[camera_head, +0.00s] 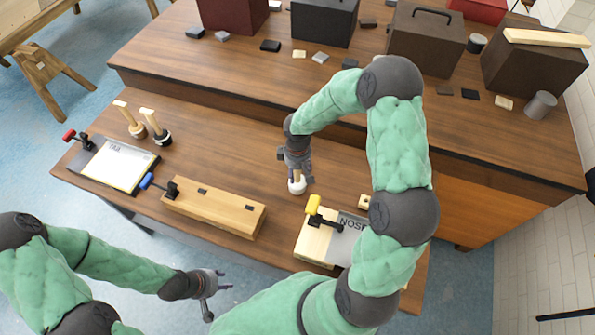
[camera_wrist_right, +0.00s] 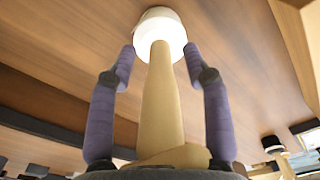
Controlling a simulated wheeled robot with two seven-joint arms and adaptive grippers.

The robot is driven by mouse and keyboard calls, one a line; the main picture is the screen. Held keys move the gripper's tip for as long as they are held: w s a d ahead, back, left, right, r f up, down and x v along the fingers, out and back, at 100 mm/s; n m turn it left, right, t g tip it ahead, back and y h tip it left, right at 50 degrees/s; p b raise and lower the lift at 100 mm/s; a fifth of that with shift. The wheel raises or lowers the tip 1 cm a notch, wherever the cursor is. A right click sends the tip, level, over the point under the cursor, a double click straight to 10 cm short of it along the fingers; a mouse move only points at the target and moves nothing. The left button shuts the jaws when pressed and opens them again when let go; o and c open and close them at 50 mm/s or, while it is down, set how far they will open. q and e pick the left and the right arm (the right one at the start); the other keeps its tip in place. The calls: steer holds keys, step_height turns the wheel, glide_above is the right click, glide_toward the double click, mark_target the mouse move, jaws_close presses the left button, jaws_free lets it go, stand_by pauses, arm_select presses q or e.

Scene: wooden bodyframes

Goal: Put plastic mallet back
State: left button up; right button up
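The plastic mallet has a white head (camera_head: 297,186) and a light wooden handle (camera_wrist_right: 160,100). It is head down, handle up, on or just above the table; contact is unclear. My right gripper (camera_head: 298,178) is over it, pointing down. In the right wrist view, its two fingers (camera_wrist_right: 160,52) flank the handle near the head, with visible gaps on both sides, so it looks open. My left gripper (camera_head: 215,298) is low at the front left, beyond the table's front edge, with fingers apart and empty. Two other mallets (camera_head: 130,122) (camera_head: 154,130) with dark-and-pale heads stand handle up at the left.
A wooden block with a blue-handled clamp (camera_head: 215,207) lies left of the mallet. A board with a yellow-handled clamp (camera_head: 318,240) is right of it. A clamped white sheet (camera_head: 115,163) is at far left. Boxes (camera_head: 425,38) line the raised back shelf. Table behind the block is clear.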

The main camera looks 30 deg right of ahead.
steer(key=shift+r, duration=0.1)
steer(key=shift+r, duration=0.4)
step_height(320, 180, up, 11)
steer(key=shift+r+p, duration=0.15)
steer(key=shift+p, duration=0.9)
